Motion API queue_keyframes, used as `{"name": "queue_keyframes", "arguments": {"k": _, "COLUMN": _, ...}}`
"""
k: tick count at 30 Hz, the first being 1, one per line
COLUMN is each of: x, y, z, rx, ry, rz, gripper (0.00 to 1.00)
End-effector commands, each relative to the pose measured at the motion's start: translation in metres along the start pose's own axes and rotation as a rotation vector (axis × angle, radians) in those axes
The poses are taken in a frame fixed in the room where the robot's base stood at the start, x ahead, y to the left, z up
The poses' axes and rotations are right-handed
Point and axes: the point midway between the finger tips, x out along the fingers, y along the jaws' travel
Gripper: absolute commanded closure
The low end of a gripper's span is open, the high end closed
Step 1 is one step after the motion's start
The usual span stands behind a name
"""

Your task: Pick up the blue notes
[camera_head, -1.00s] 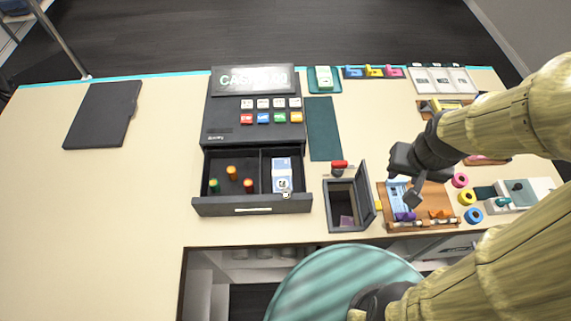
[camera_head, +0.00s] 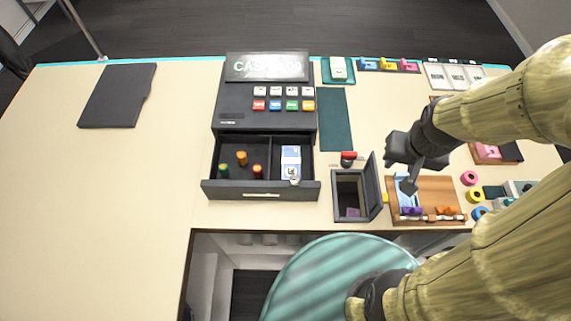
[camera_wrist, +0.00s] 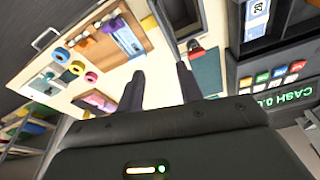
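A stack of blue-and-white notes (camera_head: 291,155) lies in the right compartment of the open cash drawer (camera_head: 262,195), with a small silvery piece at its front end. Part of the stack also shows at the top right of the wrist view (camera_wrist: 257,12). A light blue strip (camera_head: 405,190) lies on the wooden tray (camera_head: 440,190); I cannot tell if it is also notes. My gripper (camera_head: 402,170) is above the table near the wooden tray, right of the drawer and apart from the stack. In the wrist view its two fingers (camera_wrist: 160,85) stand apart with nothing between them.
The till (camera_head: 265,100) stands behind the drawer. A small dark box (camera_head: 350,205) with an upright lid stands between drawer and tray. Coloured rolls (camera_head: 472,195) lie right of the tray. A dark folder (camera_head: 117,95) lies at left; the table's left side is otherwise clear.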

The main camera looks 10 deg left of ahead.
Motion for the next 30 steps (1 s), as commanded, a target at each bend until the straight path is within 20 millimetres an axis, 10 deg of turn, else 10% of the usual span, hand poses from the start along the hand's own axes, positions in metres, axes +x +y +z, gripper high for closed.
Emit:
{"name": "queue_keyframes", "arguments": {"k": 5, "x": 0.0, "y": 0.0, "z": 0.0, "rx": 0.0, "ry": 0.0, "rz": 0.0, "gripper": 0.62}}
{"name": "queue_keyframes", "arguments": {"k": 11, "x": 0.006, "y": -0.016, "z": -0.013, "rx": -0.024, "ry": -0.017, "rz": -0.01, "gripper": 0.22}}
{"name": "queue_keyframes", "arguments": {"k": 24, "x": 0.05, "y": -0.22, "z": -0.062, "rx": -0.215, "ry": -0.202, "rz": -0.036, "gripper": 0.22}}
{"name": "queue_keyframes", "arguments": {"k": 30, "x": 0.054, "y": -0.258, "z": -0.057, "rx": -0.236, "ry": -0.232, "rz": -0.027, "gripper": 0.22}}
